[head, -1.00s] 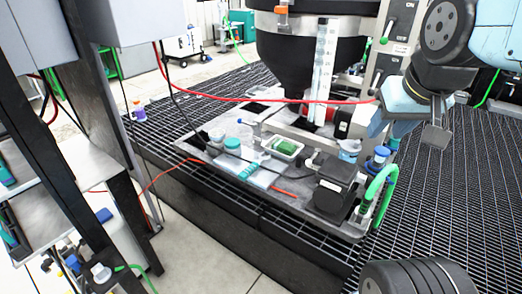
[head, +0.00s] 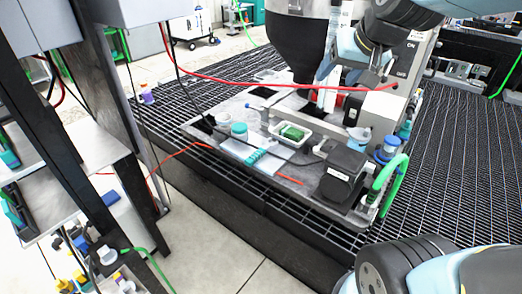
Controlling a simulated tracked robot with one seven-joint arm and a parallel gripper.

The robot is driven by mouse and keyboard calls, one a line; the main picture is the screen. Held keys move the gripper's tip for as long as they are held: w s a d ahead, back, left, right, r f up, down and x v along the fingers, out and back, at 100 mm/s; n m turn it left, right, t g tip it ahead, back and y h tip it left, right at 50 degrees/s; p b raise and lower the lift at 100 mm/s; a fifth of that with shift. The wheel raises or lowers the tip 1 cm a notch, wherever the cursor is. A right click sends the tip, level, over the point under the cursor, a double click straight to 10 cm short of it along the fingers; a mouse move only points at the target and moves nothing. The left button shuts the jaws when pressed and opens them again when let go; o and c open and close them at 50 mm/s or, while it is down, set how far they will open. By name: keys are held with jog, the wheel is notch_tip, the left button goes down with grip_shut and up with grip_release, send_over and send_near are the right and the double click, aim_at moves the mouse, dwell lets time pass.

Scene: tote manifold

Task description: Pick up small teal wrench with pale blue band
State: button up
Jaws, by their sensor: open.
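A small teal piece with a paler band (head: 257,156) lies on a white sheet or tray on the grey platform; it looks like the wrench, but it is too small to be sure. My gripper (head: 330,72) hangs in front of the black hopper, above and to the right of the teal piece and well apart from it. It is open, and I see nothing held in it. Its fingertips are small and hard to make out.
A teal-lidded jar (head: 239,129), a white tray with a green item (head: 291,132) and a black box (head: 343,175) stand close by. A red hose (head: 250,80) crosses above the platform. A green hose (head: 388,172) curves at its right end.

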jog(key=w+a+f+m+t+y, duration=0.1)
jog(key=w+a+f, duration=0.1)
jog(key=w+a, duration=0.55)
jog(key=w+a+f+m+t, duration=0.1)
jog(key=w+a, duration=0.3)
jog(key=w, duration=0.6)
jog(key=w+a+f+m+t+h, duration=0.1)
jog(key=w+a+f+m+t, duration=0.1)
jog(key=w+a+f, duration=0.6)
jog(key=w+a+f+m+h, duration=0.15)
jog(key=w+f, duration=0.25)
jog(key=f, duration=0.5)
jog(key=m+h, duration=0.2)
jog(key=h, duration=0.7)
send_near(259, 151)
jog(key=shift+g, duration=0.3)
jog(key=x, duration=0.9)
jog(key=shift+w+d+r, duration=0.1)
jog(key=shift+w+d, duration=0.1)
jog(key=shift+w, duration=0.25)
jog(key=shift+c, duration=0.5)
